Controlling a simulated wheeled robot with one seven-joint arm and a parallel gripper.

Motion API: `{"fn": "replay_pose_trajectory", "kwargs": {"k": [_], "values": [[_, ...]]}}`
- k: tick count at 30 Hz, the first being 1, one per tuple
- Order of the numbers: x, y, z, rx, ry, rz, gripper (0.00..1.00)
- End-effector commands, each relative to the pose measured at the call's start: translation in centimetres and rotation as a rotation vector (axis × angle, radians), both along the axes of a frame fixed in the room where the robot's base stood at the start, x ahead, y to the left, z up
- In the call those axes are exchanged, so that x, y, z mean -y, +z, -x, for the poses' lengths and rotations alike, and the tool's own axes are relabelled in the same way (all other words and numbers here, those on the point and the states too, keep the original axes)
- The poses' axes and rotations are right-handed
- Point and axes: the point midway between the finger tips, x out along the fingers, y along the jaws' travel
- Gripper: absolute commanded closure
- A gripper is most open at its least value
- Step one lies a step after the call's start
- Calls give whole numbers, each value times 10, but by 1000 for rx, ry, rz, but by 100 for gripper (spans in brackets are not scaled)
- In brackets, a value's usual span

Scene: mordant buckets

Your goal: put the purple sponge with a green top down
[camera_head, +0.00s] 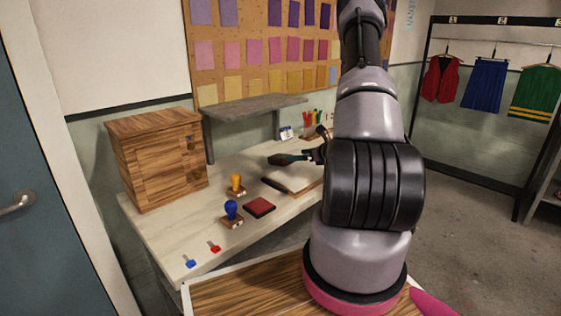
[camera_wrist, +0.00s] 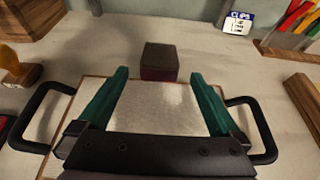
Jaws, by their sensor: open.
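My gripper (camera_wrist: 160,88) is open, its two teal fingers spread apart with nothing held between them. A small block (camera_wrist: 160,61) with a dark greyish top and a dark reddish front stands on the worktop just beyond the fingertips. It may be the sponge, but I cannot make out a purple body or green top.
On the pale worktop (camera_head: 165,222) are a yellow-handled stamp (camera_head: 236,184), a blue-handled stamp (camera_head: 231,212), a red pad (camera_head: 259,207) and small blue and red items. A wooden cabinet (camera_head: 158,158) stands left, beneath a grey shelf's (camera_head: 245,110) level. A card (camera_wrist: 238,24) stands at the back.

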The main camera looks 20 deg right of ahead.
Motion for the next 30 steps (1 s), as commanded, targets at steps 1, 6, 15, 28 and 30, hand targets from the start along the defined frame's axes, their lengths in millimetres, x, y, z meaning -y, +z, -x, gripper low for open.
{"fn": "replay_pose_trajectory", "kwargs": {"k": [1, 6, 15, 28, 30], "values": [[-3, -4, -8, 0, 1, -2, 0], [-12, -14, -31, 0, 3, 0, 0], [-22, -25, -55, 0, 4, -2, 0], [-32, -38, -86, 0, 2, 0, 0], [-32, -38, -86, 0, 2, 0, 0]]}}
